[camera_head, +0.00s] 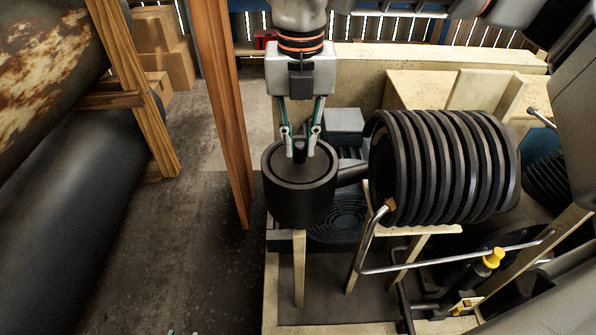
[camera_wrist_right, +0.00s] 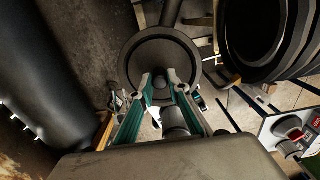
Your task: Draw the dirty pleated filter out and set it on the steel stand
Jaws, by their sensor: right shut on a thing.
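A dark cylindrical canister (camera_head: 298,200) stands upright at the centre of the head view, with a flat round top and a short black knob (camera_head: 300,150) in its middle. My right gripper (camera_head: 301,146) comes down from above, its fingers shut on the knob. The right wrist view shows the round top (camera_wrist_right: 142,52) and my right gripper (camera_wrist_right: 163,92) around its centre. I see no pleats, so I cannot tell whether the knob belongs to a cover or to the filter. I cannot make out the steel stand for certain. My left gripper is not in view.
A black finned cylinder (camera_head: 440,165) is joined to the canister's right side by a short pipe. A bent metal tube (camera_head: 430,262) runs in front of it. A wooden post (camera_head: 222,110) rises left of the canister. Large dark tanks (camera_head: 75,215) fill the left side.

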